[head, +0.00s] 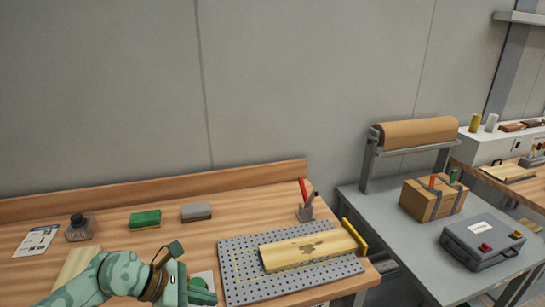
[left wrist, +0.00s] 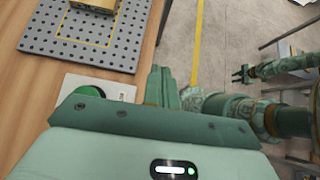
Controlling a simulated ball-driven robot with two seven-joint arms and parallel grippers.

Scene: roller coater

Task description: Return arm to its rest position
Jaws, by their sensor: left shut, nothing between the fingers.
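My left arm reaches in from the lower left of the head view. Its gripper (head: 178,285) is near the table's front edge, beside a green round button on a pale plate (head: 203,284). In the left wrist view the left fingers (left wrist: 163,86) are together and empty. The button plate (left wrist: 98,90) lies to their left, partly hidden by my gripper body. My right arm shows at the right of the left wrist view, with its small gripper (left wrist: 241,74) over the floor, away from the table. Its finger gap is too small to judge.
A grey perforated plate (head: 232,262) carries a wooden board (head: 305,249). A green sponge (head: 145,219), a grey block (head: 196,212), an ink bottle (head: 78,228) and a red-handled tool (head: 304,200) stand behind. A grey table (head: 375,215) holds a box and case.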

